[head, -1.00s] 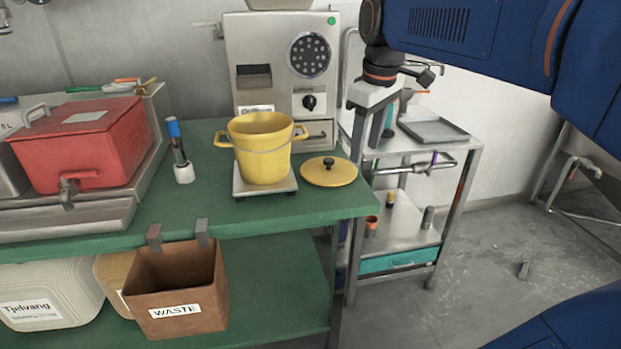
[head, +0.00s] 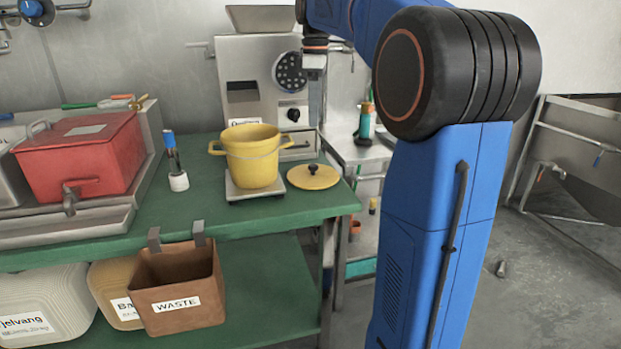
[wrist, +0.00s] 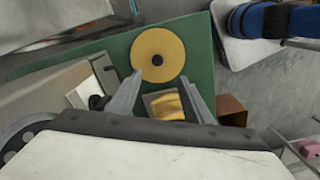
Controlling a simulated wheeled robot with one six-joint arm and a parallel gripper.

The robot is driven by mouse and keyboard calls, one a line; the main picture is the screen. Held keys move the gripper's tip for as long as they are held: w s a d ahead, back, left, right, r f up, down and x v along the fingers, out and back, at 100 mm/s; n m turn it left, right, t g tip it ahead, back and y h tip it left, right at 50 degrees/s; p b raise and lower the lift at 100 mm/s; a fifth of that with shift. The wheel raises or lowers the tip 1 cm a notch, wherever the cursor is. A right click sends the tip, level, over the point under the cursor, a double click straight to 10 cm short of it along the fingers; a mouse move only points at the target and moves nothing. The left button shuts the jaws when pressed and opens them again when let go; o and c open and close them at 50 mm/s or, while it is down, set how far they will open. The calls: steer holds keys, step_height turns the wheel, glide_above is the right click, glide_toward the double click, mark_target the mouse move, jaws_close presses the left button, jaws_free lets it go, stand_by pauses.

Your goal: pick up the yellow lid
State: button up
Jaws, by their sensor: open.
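The yellow lid (head: 313,176) lies flat on the green worktop, to the right of the yellow pot (head: 253,155). It is round with a dark knob in the middle. In the wrist view the lid (wrist: 158,45) shows whole, just beyond my fingertips. My gripper (wrist: 160,78) is open, its two fingers apart with nothing held. In the head view it hangs by the grinder's right side, above and behind the lid. In the wrist view the pot (wrist: 163,107) shows partly between the fingers; the rest is hidden.
The pot stands on a scale (head: 262,194). The metal grinder (head: 243,95) stands behind. A red box (head: 80,150) and a blue-topped bottle (head: 175,163) are to the left. A brown waste bin (head: 178,290) hangs from the front edge. My arm hides much of the right-hand cart.

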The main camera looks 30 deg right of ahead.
glide_above(313, 165)
steer(key=f, duration=0.6)
steer(key=s+f, duration=0.1)
steer(key=f, duration=0.2)
steer(key=shift+f, duration=0.1)
steer(key=f, duration=0.4)
steer(key=shift+w+a, duration=0.1)
steer(key=shift+w, duration=0.3)
steer(key=shift+f, duration=0.8)
jaws_close()
